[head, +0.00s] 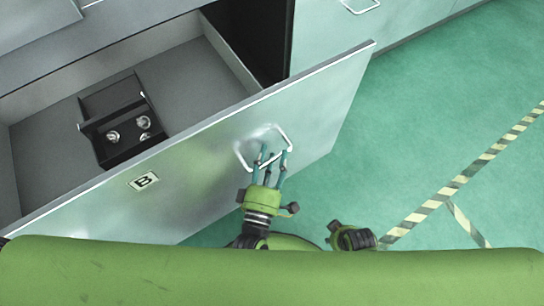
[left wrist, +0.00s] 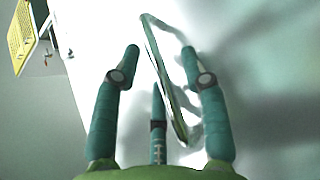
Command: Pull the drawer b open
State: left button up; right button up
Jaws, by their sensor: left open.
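Drawer b (head: 215,155), with a black-and-white B label (head: 143,181) on its pale metal front, stands well out from its cabinet in the head view. Its wire-loop handle (head: 285,136) is on the right half of the front. My left gripper (head: 270,163) is at the handle with its fingers spread open. In the left wrist view the handle (left wrist: 150,40) passes between the fingers of the gripper (left wrist: 160,75), which are not closed on it. A green and dark part of mine, probably the right gripper (head: 350,238), shows at the lower middle; its fingers are hidden.
Inside the drawer a black holder (head: 112,130) carries several shiny metal parts. Another cabinet front (head: 325,35) with a handle stands behind, to the right. The green floor (head: 430,120) at right is clear, with striped tape (head: 455,185).

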pick_arm(q)
jog(key=v, duration=1.2)
